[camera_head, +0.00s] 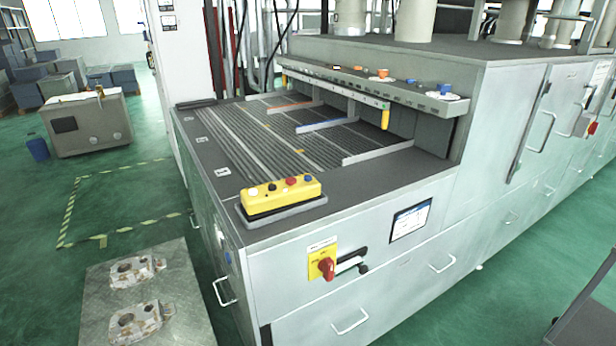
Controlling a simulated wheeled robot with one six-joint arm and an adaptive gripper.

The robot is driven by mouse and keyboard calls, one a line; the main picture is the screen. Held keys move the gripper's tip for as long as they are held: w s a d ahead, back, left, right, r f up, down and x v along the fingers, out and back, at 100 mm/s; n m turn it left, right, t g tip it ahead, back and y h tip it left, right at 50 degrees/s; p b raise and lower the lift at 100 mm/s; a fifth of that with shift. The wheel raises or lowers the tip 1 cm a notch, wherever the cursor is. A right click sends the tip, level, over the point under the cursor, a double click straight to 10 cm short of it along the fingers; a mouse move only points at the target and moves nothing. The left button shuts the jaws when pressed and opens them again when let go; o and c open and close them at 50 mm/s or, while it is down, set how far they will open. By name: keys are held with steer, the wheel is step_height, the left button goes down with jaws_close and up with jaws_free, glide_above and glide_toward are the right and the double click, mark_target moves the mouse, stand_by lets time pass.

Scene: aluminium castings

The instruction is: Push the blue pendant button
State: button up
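A yellow pendant box (280,197) lies on a grey base at the near left corner of the machine's top. It has several small buttons in a row on its upper face: white at the left, then black, then red. The blue button (308,179) is at the right end of the row. Nothing covers it. My gripper is not in view.
The machine's slatted bed (270,140) lies behind the pendant, under a shelf (360,88) with small coloured items. A red rotary switch (327,268) is on the front panel. Castings (137,270) lie on a metal plate (190,312) at the lower left. Green floor is open at left.

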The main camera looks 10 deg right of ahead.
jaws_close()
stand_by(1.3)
